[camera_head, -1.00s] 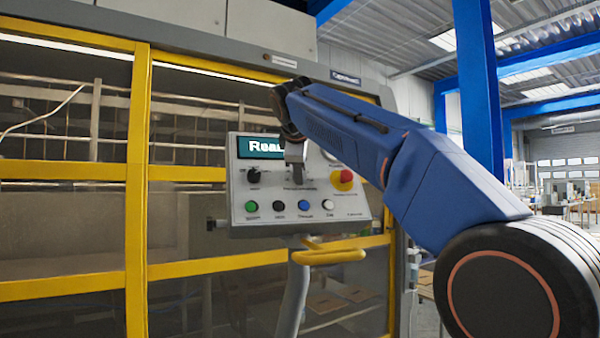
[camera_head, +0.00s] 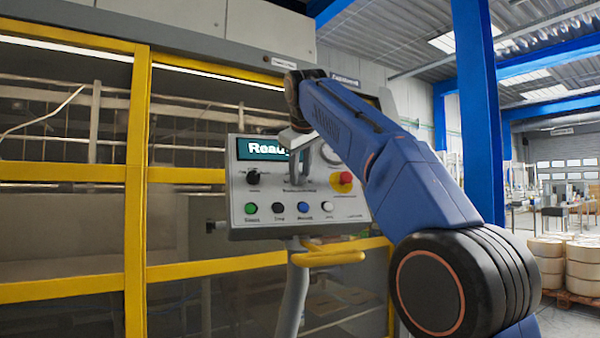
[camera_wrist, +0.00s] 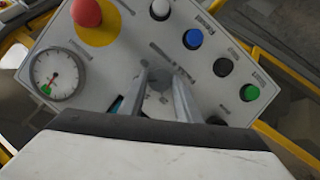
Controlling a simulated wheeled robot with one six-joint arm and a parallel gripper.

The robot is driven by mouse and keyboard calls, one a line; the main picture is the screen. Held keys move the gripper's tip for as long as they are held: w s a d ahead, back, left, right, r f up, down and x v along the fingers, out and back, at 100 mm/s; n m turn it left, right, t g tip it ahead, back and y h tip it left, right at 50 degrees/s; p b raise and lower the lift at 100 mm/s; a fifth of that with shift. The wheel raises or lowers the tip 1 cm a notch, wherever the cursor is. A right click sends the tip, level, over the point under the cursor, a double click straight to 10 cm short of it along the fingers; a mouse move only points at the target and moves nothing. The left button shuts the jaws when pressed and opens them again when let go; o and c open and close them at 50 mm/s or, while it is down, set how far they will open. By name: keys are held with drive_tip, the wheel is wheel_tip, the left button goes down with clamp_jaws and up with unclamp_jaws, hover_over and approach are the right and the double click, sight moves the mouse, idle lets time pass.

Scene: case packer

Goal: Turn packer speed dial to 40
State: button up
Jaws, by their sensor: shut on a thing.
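The grey control panel (camera_head: 240,222) of the packer stands in the middle of the head view, with a lit display (camera_head: 262,148) reading "Ready". My gripper (camera_head: 301,176) reaches in from the right to the panel's middle and hides the speed dial in the head view. In the wrist view my gripper (camera_wrist: 158,80) has its two fingers closed on the sides of a small grey round knob, the speed dial (camera_wrist: 158,86). The dial's scale and setting cannot be read.
A red emergency stop (camera_head: 345,177) sits right of my gripper, and a black selector (camera_head: 253,177) left. Green, black, blue and white buttons line the panel below. A pressure gauge (camera_wrist: 57,73) shows in the wrist view. A yellow handle (camera_head: 330,258) juts out underneath.

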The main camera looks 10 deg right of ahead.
idle(0.3)
drive_tip(key=o, duration=1.1)
drive_tip(key=shift+c, duration=0.2)
drive_tip(key=shift+s, duration=0.1)
